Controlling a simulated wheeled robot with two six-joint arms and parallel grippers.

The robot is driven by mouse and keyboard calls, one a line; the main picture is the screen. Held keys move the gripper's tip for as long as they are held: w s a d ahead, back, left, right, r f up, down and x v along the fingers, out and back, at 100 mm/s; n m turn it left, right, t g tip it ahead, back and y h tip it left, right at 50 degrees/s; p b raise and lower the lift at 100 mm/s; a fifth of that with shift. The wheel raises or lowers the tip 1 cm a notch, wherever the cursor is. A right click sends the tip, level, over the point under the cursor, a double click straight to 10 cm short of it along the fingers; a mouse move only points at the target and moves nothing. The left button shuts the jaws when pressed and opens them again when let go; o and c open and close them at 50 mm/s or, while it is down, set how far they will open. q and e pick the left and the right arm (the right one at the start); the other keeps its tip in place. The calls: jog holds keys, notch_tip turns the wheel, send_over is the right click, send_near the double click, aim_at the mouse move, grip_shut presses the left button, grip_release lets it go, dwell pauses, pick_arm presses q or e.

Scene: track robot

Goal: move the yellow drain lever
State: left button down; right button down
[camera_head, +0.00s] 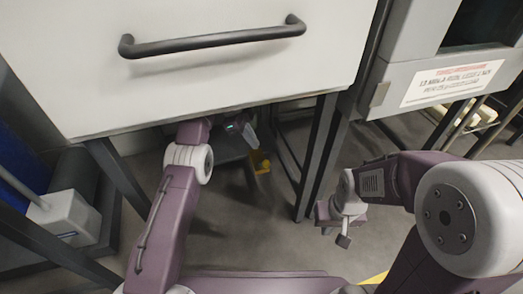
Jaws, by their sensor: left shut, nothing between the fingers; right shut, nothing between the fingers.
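The yellow drain lever (262,166) is a small yellow piece low under the white cabinet, near its dark frame legs. My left arm reaches in under the cabinet's lower edge. My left gripper (251,137) is shut and empty, and shows just above the lever, partly in shadow. I cannot tell whether it touches the lever. My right gripper (341,225) is shut and empty, out in front of the cabinet's right leg, well to the right of the lever.
The white cabinet (230,85) with a black bar handle (215,40) hangs over my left arm. Dark legs (319,155) stand right of the lever. A grey machine with a warning label (452,83) is at the right. A grey box (72,218) is at the left.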

aim_at(266, 161)
pick_arm(q)
jog(key=shift+w+a, duration=0.1)
jog(key=shift+w, duration=0.1)
jog(key=b+x, duration=0.4)
jog(key=x, duration=0.1)
jog(key=shift+f+b, duration=0.15)
jog(key=shift+b, duration=0.25)
jog(key=shift+b+x, duration=0.55)
jog(key=shift+x, duration=0.3)
